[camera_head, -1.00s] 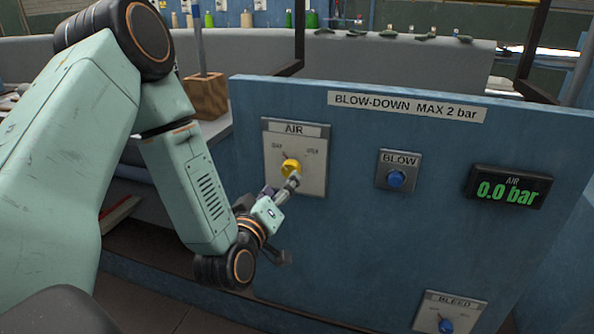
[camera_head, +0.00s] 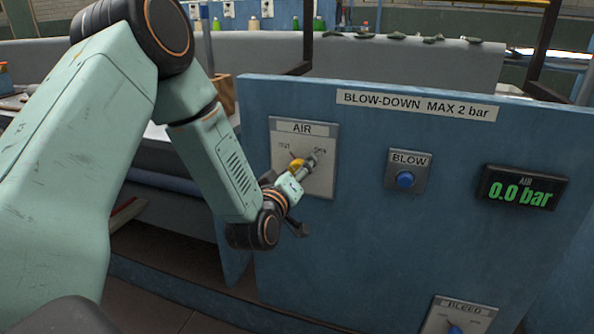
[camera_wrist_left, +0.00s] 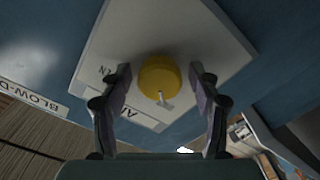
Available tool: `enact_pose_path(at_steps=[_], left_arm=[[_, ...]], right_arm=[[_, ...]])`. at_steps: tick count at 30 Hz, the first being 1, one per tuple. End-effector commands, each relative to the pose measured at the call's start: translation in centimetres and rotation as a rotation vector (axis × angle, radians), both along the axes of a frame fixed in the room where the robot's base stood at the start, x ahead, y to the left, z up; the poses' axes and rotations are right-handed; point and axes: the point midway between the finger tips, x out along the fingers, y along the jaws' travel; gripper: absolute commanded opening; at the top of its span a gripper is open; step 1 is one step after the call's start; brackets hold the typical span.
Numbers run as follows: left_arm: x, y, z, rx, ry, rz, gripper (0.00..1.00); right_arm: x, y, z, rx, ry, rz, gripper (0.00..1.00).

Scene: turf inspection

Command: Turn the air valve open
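The air valve is a yellow knob (camera_head: 296,164) on a pale plate (camera_head: 318,188) labelled AIR, on the blue panel. My left gripper (camera_head: 306,166) is at the knob and partly covers it. In the left wrist view the yellow knob (camera_wrist_left: 160,77) sits between the two fingers of my left gripper (camera_wrist_left: 160,74). The fingers are apart, with a narrow gap on each side of the knob. The display (camera_head: 522,189) reads AIR 0.0 bar. My right gripper is not in view.
A blue BLOW button (camera_head: 405,180) is right of the air plate. A BLEED plate (camera_head: 462,314) with a blue knob is at the panel's lower edge. The sign (camera_head: 417,105) reads BLOW-DOWN MAX 2 bar. A grey ledge (camera_head: 400,65) runs behind the panel.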

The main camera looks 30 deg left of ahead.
Motion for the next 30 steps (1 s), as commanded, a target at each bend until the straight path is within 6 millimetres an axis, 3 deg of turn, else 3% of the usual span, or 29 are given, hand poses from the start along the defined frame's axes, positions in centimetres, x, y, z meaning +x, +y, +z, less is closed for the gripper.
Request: enact_pose_path(at_steps=[18,30], left_arm=[[0.0,0.0,0.0,0.0,0.001,0.001,0.09],[-0.1,0.0,0.2,0.095,0.024,0.0,0.08]], right_arm=[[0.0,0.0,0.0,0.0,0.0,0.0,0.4],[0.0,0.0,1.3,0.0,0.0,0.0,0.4]])
